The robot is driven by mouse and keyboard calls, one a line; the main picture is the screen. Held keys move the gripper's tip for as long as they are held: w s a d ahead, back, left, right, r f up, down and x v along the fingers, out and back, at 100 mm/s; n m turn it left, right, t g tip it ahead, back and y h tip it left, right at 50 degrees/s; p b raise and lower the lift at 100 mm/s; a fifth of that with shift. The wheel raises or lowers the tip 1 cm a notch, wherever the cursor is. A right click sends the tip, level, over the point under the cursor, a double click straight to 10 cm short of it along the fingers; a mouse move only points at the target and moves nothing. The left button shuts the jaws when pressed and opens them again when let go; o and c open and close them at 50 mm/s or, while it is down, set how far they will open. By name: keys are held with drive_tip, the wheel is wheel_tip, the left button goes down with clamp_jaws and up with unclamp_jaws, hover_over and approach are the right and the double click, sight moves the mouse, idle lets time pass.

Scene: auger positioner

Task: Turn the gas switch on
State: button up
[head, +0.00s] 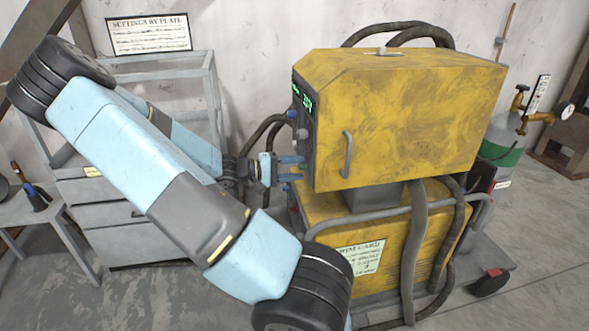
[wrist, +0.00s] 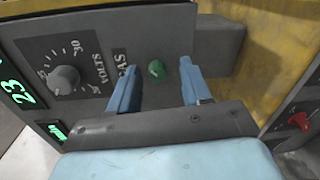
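The gas switch (wrist: 156,69) is a small green knob on the grey front panel, beside a label reading GAS, in the wrist view. My gripper (wrist: 160,85) has its two blue fingers apart, one on each side of the green switch in the picture, with nothing between them but the view of the switch. Whether the fingertips reach the switch's depth cannot be told. In the head view, my gripper (head: 291,168) is at the left-facing front panel of the yellow machine (head: 410,115); the green switch itself cannot be made out there.
A grey VOLTS knob (wrist: 63,79) and lit green displays (wrist: 17,88) lie left of the switch. A red knob (wrist: 299,120) is at lower right. A grey block (wrist: 219,45) juts out right of the switch. In the head view, a gas cylinder (head: 503,140) stands behind the machine.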

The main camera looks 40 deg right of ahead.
drive_tip(key=shift+w, duration=0.1)
drive_tip(key=f+v, duration=0.1)
drive_tip(key=v, duration=1.2)
drive_tip(key=shift+a+r, duration=0.35)
drive_tip(key=shift+r, duration=0.2)
drive_tip(key=s+a+r+n+t+y, duration=0.2)
drive_tip(key=s+a+r+t+y, duration=0.5)
drive_tip(key=s+a+r, duration=0.2)
drive_tip(key=s+a+r+n+t+y, duration=0.2)
drive_tip(key=s+a+r+t+y, duration=0.5)
drive_tip(key=r, duration=0.6)
drive_tip(key=shift+s+a+n+t+y, duration=0.3)
drive_tip(key=shift+s+a+t, duration=0.1)
drive_tip(key=shift+s+a, duration=0.7)
